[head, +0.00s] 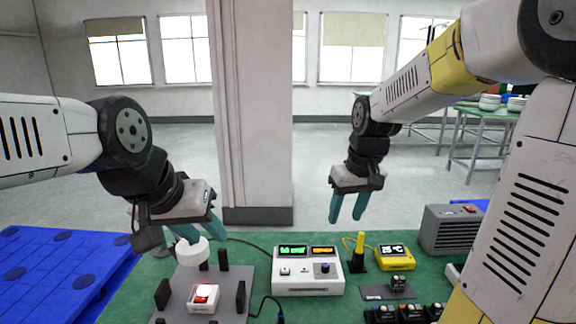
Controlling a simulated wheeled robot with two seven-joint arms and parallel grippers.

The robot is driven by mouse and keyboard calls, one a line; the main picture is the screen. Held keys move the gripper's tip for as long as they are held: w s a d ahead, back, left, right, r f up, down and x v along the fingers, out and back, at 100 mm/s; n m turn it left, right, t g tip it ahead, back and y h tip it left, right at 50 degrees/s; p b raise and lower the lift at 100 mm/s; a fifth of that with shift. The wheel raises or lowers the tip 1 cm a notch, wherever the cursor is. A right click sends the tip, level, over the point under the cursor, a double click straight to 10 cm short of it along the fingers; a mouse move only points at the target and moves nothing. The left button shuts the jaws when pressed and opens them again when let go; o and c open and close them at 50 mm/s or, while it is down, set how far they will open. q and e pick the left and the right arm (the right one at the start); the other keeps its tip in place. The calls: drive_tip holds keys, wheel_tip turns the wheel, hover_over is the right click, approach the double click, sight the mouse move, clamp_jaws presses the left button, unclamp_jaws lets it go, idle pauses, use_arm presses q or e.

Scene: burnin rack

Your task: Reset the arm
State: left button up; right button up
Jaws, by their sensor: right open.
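My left gripper (206,239) hangs at the left over a grey fixture plate (227,308), its teal fingers pointing down. A white round piece (192,254) shows at its fingertips; I cannot tell whether the fingers grip it or only overlap it in the picture. My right gripper (346,220) is open and empty, raised above the far edge of the green bench, fingers pointing down and apart. My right arm (405,88) reaches in from the upper right.
A white-and-red device (203,298) sits among black posts on the plate. A white instrument with two displays (307,272), a yellow meter (395,257) and a grey box (452,230) stand on the green bench (262,243). A blue surface (60,265) lies left. A pillar (250,110) rises behind.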

drive_tip(key=s+r+m+t+y, duration=0.1)
drive_tip(key=s+r, duration=0.4)
drive_tip(key=s, duration=1)
drive_tip(key=shift+s+d+r+m+t, duration=0.2)
drive_tip(key=shift+m+t, duration=0.5)
drive_tip(key=shift+t, duration=0.5)
idle(1.2)
